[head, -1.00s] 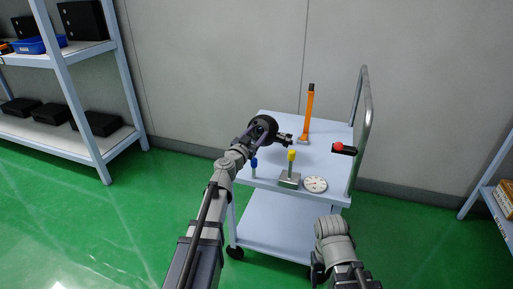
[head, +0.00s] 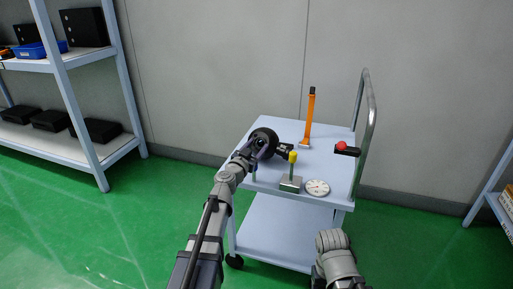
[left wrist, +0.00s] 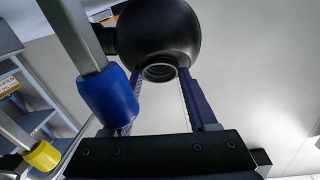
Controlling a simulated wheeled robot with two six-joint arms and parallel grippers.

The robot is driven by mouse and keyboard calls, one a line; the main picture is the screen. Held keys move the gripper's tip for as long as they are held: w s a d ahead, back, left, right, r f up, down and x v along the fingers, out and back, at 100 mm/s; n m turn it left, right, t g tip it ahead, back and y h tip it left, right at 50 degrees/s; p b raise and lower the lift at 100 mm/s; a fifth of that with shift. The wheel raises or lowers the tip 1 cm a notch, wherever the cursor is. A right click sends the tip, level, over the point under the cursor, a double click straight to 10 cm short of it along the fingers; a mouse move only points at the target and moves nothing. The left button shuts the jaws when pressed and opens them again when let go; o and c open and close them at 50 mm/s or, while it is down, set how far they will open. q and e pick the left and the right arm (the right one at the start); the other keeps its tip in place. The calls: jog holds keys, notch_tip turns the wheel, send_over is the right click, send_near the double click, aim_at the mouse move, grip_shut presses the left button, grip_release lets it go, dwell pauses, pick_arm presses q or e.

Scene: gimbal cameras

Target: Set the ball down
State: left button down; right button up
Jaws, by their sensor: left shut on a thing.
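A black ball (head: 266,136) is over the left part of the blue-grey cart top (head: 275,125). My left gripper (head: 262,147) is shut on it. In the left wrist view the ball (left wrist: 160,32) sits between the two purple fingers, with a round ringed opening facing the camera. A dark fitting sticks out at its left. I cannot tell whether the ball touches the cart top. My right arm shows at the lower right of the head view, but its gripper is not seen.
A blue-capped post (left wrist: 107,95) stands close beside my left gripper. A yellow-capped post on a metal block (head: 291,180), a round dial (head: 317,188), an orange upright tool (head: 309,115) and a red-knobbed black piece (head: 344,148) are on the cart. The back middle is clear.

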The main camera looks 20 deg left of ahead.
pick_arm(q)
jog(key=shift+f, duration=0.3)
jog(key=shift+r, duration=0.1)
jog(key=shift+c, duration=1)
grip_release()
jog(key=shift+r+p, duration=0.7)
jog(key=shift+r, duration=0.1)
jog(key=s+a, duration=0.1)
jog(key=s, duration=1.1)
jog(key=shift+a+f, duration=0.25)
jog(key=shift+a, duration=0.05)
